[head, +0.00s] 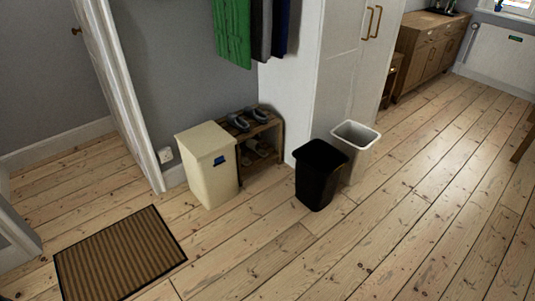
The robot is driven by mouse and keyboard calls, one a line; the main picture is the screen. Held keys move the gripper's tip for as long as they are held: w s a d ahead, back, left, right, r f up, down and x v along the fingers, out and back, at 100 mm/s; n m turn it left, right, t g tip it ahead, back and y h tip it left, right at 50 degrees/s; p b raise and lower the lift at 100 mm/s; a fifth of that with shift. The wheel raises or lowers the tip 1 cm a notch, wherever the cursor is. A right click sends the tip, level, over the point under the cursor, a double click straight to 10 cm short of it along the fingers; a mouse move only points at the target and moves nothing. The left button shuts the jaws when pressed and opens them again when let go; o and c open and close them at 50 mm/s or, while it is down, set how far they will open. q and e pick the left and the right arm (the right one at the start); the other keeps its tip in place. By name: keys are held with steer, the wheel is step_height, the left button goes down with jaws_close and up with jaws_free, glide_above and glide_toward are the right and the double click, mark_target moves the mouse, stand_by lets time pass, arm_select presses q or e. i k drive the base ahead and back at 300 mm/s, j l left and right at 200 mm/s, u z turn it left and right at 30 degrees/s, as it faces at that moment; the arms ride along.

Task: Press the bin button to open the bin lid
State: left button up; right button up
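A cream, box-shaped bin (208,178) stands upright on the floorboards left of the middle, against the wall. Its flat lid (205,138) looks shut. A small blue patch (218,161), which may be the button, is on its front-right face just below the lid. A black bin (321,176) stands to the right, its top dark, so I cannot tell whether it is open. A white bin (357,141) with an open top stands behind it. Neither of my grippers is in view.
A wooden shoe rack (262,150) stands close beside the cream bin. A striped doormat (118,257) lies front left, near a white door (115,90). A white cupboard (340,65) is behind the bins. The floor in front and to the right is clear.

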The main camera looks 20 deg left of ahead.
mark_target(222, 158)
steer(key=i+j+u, duration=0.1)
steer(key=i+j, duration=0.75)
steer(key=i+j+u, duration=0.1)
steer(key=i+j, duration=0.7)
steer(key=i+l, duration=0.05)
steer(key=i, duration=0.05)
